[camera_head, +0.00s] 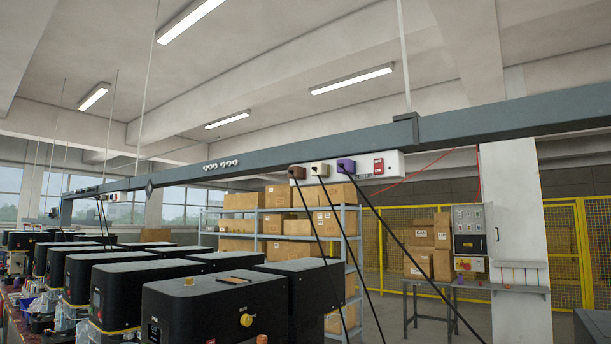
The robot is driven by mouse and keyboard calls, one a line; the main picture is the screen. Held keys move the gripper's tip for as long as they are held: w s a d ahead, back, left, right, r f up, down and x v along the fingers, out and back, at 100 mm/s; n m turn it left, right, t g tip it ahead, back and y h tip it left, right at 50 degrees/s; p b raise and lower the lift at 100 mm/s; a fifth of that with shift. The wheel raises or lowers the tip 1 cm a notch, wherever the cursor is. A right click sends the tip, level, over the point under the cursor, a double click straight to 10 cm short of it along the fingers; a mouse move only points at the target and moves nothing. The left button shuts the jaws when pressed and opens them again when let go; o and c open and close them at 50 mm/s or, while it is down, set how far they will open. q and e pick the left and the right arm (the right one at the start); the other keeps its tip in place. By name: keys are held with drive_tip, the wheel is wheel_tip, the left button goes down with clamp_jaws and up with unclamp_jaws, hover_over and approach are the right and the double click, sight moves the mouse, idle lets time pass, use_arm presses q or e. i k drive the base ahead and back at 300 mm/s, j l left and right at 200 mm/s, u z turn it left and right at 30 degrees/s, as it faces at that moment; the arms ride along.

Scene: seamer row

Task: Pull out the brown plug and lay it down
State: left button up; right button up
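The brown plug (297,172) sits in the left part of a white socket strip (334,177) under the overhead grey rail. A black cord runs down from it to the right, in front of the shelf. A cream plug (320,169) and a purple plug (346,166) sit beside it in the same strip, each with its own black cord. A red switch (378,166) is at the strip's right end. Neither of my grippers shows in the head view.
The grey rail (450,128) crosses the view overhead. Black machines (215,305) stand in a row at the lower left. A shelf with cardboard boxes (240,201), a metal table (420,283) and a yellow fence (560,235) stand behind. The cords hang across the middle.

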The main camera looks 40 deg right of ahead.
sight(298, 172)
drive_tip(key=i+z, duration=0.1)
drive_tip(key=z, duration=0.7)
drive_tip(key=i+j+z, duration=0.1)
drive_tip(key=z, duration=0.35)
drive_tip(key=i+j+z, duration=0.45)
drive_tip(key=j, duration=0.3)
drive_tip(key=j+z, duration=0.25)
drive_tip(key=i+j+z, duration=0.2)
drive_tip(key=j, duration=0.35)
drive_tip(key=j+z, duration=0.25)
drive_tip(key=j, duration=0.15)
drive_tip(key=i+j+z, duration=0.1)
drive_tip(key=j, duration=3.1)
drive_tip(key=i+z, duration=0.05)
